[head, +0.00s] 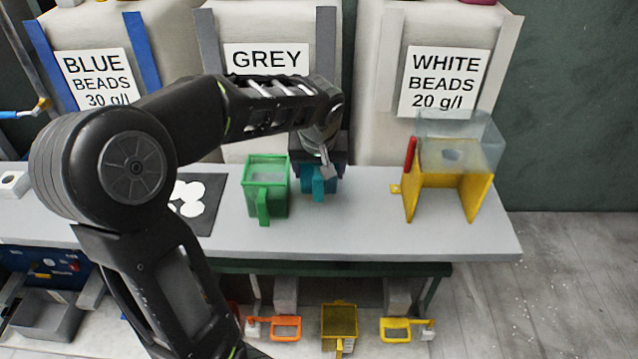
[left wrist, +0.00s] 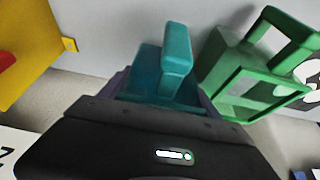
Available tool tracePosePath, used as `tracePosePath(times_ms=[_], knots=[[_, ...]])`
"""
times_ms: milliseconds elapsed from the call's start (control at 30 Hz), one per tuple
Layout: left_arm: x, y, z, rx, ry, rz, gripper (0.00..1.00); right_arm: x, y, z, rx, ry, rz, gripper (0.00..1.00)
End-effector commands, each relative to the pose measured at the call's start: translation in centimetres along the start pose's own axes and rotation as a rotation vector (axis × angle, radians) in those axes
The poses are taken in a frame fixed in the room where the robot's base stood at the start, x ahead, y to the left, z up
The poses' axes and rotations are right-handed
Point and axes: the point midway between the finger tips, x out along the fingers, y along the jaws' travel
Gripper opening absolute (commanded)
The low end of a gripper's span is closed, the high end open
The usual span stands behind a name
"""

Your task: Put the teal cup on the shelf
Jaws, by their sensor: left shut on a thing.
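The teal cup (head: 318,182) is at the grey counter, just right of the green cup. My left gripper (head: 322,163) reaches over from the left and is shut on it. In the left wrist view the teal cup (left wrist: 162,80) sticks out past the dark gripper body, its handle upward in the picture. The gripper hides part of the cup, and I cannot tell whether its base touches the surface. The long grey counter (head: 360,235) runs across the view, with a lower level under it. My right gripper is not in view.
The green cup (head: 266,180) stands close beside the teal cup. A yellow stand (head: 470,195) with a clear bin is at the right. Counter between them is bare. A dark sheet with white discs (head: 190,200) lies left. Below are a yellow container (head: 340,320) and orange handle (head: 286,328).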

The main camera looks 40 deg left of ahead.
Motion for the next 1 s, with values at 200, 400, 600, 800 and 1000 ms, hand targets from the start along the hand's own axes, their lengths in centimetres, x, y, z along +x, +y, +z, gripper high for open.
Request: tracePosePath(times_ms=[200,400,600,800,1000], knots=[[1.3,0.0,0.7,0.002,-0.004,-0.002,0.31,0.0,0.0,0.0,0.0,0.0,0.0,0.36],[3.9,0.0,1.6,0.002,-0.002,-0.001,0.31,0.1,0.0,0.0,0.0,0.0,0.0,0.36],[4.1,0.0,1.7,0.001,0.0,0.001,0.31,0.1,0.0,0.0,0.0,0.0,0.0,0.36],[4.4,0.0,1.9,0.001,0.0,0.001,0.31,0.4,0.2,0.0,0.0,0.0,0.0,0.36],[4.3,0.0,1.8,0.001,0.0,0.001,0.81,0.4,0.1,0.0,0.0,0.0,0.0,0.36]])
